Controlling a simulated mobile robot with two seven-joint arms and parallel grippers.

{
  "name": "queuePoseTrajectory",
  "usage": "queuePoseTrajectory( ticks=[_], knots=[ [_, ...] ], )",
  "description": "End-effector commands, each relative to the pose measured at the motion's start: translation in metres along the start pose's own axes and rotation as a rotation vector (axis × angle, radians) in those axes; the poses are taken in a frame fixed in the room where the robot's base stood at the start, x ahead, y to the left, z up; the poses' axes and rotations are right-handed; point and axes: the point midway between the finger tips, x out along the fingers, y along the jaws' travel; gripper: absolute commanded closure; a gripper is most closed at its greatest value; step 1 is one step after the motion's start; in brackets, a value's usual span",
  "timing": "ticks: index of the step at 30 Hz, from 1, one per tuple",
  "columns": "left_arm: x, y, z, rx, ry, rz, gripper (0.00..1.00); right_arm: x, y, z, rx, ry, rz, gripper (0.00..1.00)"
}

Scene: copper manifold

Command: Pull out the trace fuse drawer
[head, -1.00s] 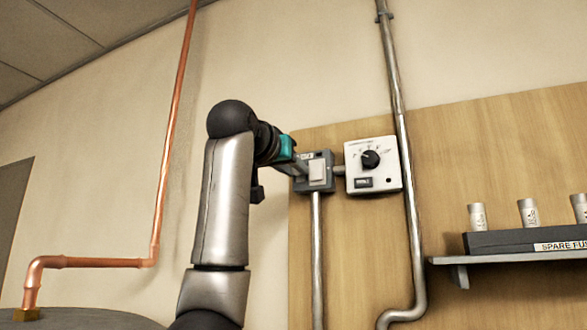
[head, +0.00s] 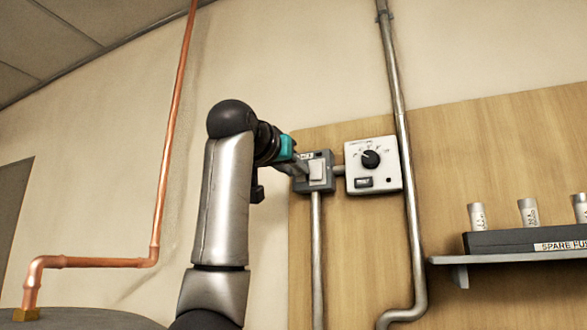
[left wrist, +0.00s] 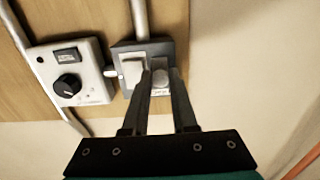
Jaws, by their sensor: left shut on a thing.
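The grey fuse box (head: 325,157) is mounted on the wooden board, with a pale rectangular piece (head: 317,172) on its front. My left gripper (head: 302,170) reaches the left part of the box front. In the left wrist view, the two dark fingers (left wrist: 159,80) are close together on the fuse drawer, beside the pale rectangular piece (left wrist: 133,72). The fingers hide most of what they hold, and I cannot tell how far out the drawer is. My right gripper does not show.
A white control box (head: 374,185) with a black dial stands right of the fuse box, joined by a short pipe. Grey conduits (head: 408,200) run up the board. A shelf (head: 500,260) with spare fuses is at right. A copper pipe (head: 165,180) runs at left.

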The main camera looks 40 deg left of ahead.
Motion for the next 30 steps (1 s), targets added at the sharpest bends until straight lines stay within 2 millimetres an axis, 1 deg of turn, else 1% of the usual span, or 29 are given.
queuePoseTrajectory(
  ticks=[8, 11, 15, 18, 25, 26, 30],
  knots=[
    [-0.001, 0.000, -0.001, 0.000, 0.003, 0.000, 1.00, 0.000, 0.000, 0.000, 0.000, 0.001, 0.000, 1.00],
    [-0.007, 0.000, -0.001, 0.000, 0.005, 0.000, 1.00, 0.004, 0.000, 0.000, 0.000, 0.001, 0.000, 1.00],
    [-0.025, 0.000, 0.000, 0.000, 0.007, 0.001, 1.00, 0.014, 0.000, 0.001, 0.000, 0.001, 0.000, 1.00],
    [-0.034, 0.000, 0.000, 0.000, 0.006, 0.001, 1.00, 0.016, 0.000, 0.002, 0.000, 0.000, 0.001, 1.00],
    [-0.033, 0.000, -0.001, 0.000, 0.002, 0.001, 1.00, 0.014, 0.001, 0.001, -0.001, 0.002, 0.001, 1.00],
    [-0.033, 0.000, -0.001, 0.000, 0.002, 0.001, 0.72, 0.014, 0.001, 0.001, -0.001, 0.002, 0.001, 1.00],
    [-0.033, 0.000, -0.001, 0.000, 0.002, 0.000, 0.56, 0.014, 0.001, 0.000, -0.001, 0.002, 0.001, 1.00]
  ],
)
